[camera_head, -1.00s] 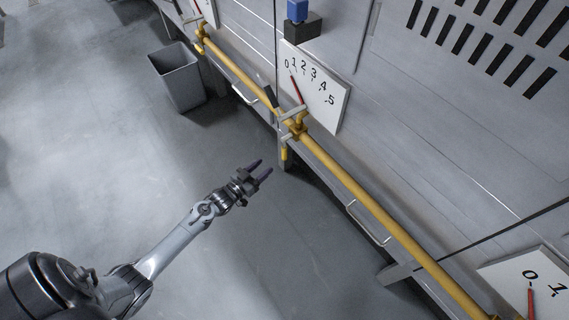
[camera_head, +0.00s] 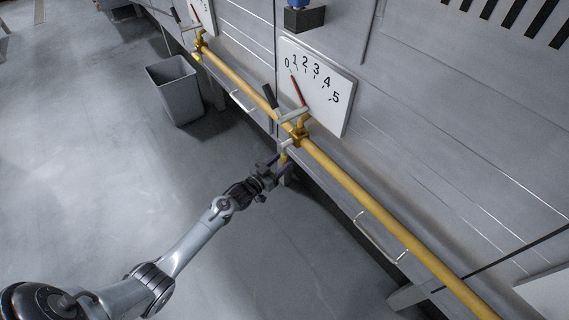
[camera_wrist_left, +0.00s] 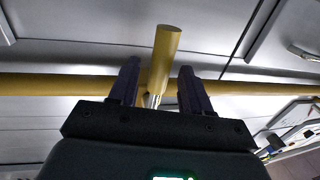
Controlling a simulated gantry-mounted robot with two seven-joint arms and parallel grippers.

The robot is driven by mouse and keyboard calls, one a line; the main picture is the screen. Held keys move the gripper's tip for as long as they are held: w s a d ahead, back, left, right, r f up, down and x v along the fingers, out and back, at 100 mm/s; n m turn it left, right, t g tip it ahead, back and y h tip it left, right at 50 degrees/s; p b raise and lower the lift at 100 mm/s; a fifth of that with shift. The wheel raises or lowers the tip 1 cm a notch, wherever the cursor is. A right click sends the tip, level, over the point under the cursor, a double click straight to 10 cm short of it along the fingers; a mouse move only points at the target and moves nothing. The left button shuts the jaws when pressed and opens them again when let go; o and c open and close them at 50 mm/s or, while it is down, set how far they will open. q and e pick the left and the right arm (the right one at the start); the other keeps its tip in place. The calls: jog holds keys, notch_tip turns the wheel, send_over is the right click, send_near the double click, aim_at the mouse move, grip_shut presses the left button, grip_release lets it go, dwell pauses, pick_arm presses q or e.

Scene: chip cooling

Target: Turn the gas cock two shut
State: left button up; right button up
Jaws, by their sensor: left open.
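The middle gas cock (camera_head: 297,131) sits on the yellow pipe under a white gauge. Its yellow handle (camera_head: 284,156) hangs below the pipe. In the left wrist view the yellow handle (camera_wrist_left: 167,45) shows as a round-ended bar between my two dark fingers, with a metal stem near its base. My left gripper (camera_head: 279,162) is open at the handle, one finger on each side. I cannot tell whether either finger touches it. My right gripper is not in view.
The yellow pipe (camera_head: 372,203) runs diagonally along the grey bench front. The gauge (camera_head: 321,92) has a red needle near 0. Another cock (camera_head: 199,45) is at upper left. A grey bin (camera_head: 178,92) stands on the floor. A metal pull handle (camera_head: 379,240) sits below the pipe.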

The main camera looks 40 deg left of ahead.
pick_arm(q)
jog(key=shift+w+b, duration=0.5)
jog(key=shift+w, duration=0.8)
grip_shut()
